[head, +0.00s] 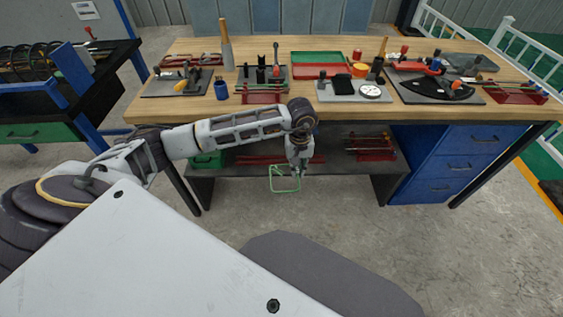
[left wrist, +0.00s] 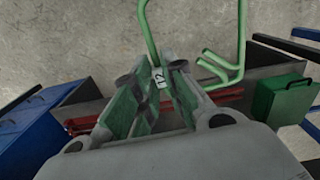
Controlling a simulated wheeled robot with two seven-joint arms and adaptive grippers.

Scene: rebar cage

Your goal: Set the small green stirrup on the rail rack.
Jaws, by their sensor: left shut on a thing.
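The small green stirrup (head: 285,192), a thin bent-rod loop, hangs from my left gripper (head: 300,173) in front of the workbench, about level with its lower shelf. In the left wrist view, my left gripper (left wrist: 160,75) is shut on one rod of the stirrup (left wrist: 242,35), beside a small white tag marked 12 (left wrist: 159,78). Two bent ends of the stirrup show to the right of the fingers. Red rail racks stand on the lower shelf (head: 372,148) and on the bench top (head: 265,95); I cannot tell which one is meant. My right gripper is not in view.
The wooden bench top (head: 300,109) carries tool boards, a green and red tray (head: 315,64) and a blue cup (head: 222,89). Blue drawers (head: 457,165) stand right of the lower shelf (head: 340,185). A green box (head: 208,160) sits on that shelf. The floor in front is clear.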

